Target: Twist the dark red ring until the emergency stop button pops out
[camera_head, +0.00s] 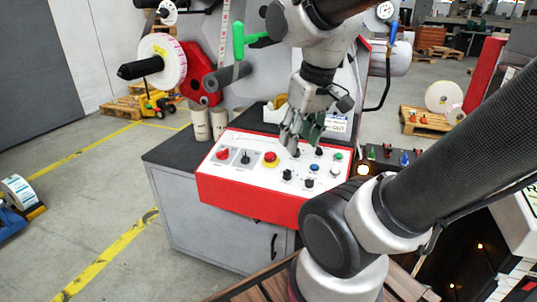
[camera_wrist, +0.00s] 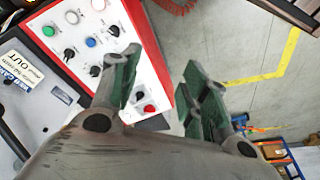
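I cannot make out a separate dark red ring at this size. My gripper (camera_head: 301,144) hangs over the panel, a little to the right of the button and apart from it. In the wrist view my gripper (camera_wrist: 163,68) has its two green-padded fingers spread with nothing between them. There the left finger covers part of the panel (camera_wrist: 123,22), and I cannot pick out the emergency stop with certainty.
A red control (camera_head: 222,154) and a black knob (camera_head: 246,158) sit left of the button. Black switches and a blue button (camera_head: 314,167) are to its right. Paper rolls (camera_head: 200,122) stand behind the box.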

